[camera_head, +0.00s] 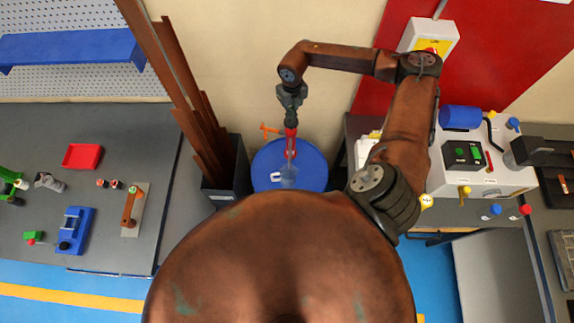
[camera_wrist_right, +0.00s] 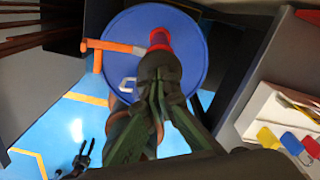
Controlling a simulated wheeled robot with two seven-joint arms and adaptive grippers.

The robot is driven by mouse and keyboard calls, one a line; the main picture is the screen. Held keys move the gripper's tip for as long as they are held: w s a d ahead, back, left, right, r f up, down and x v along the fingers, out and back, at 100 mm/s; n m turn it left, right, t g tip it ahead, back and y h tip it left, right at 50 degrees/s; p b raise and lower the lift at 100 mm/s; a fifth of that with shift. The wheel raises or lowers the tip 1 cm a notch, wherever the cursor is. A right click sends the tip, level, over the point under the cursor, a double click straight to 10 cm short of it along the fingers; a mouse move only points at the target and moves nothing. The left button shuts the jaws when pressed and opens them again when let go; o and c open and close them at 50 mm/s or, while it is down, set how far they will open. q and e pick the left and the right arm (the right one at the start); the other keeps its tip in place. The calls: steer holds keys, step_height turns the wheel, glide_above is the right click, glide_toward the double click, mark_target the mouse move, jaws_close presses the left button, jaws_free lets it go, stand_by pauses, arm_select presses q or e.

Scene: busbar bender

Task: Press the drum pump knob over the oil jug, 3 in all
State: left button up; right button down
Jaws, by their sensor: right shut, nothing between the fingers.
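The blue drum (camera_head: 312,160) stands by the wall between the benches, and its round lid fills the upper middle of the right wrist view (camera_wrist_right: 195,45). The red drum pump knob (camera_head: 291,143) rises over the lid; its red top shows just beyond my fingertips in the wrist view (camera_wrist_right: 159,39). My right gripper (camera_head: 291,120) points down over the pump, shut and empty. It looks in line with the red part; whether they touch I cannot tell. A pale, translucent shape (camera_head: 288,172) shows at the drum's near side; I cannot tell if it is the oil jug.
An orange lever (camera_head: 268,129) sticks out beside the pump. A dark bin (camera_head: 227,178) with tall brown bars stands left of the drum. A machine with buttons (camera_head: 463,155) stands to the right. The left bench carries a red tray (camera_head: 82,156).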

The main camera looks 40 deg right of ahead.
steer(key=shift+f+b, duration=0.6)
steer(key=shift+f, duration=0.4)
steer(key=shift+s+f+b, duration=0.1)
steer(key=shift+f+b, duration=0.2)
steer(key=shift+f, duration=0.2)
steer(key=shift+r, duration=0.2)
steer(key=shift+r+p, duration=2.05)
steer(key=shift+r, duration=1.5)
steer(key=shift+f, duration=0.15)
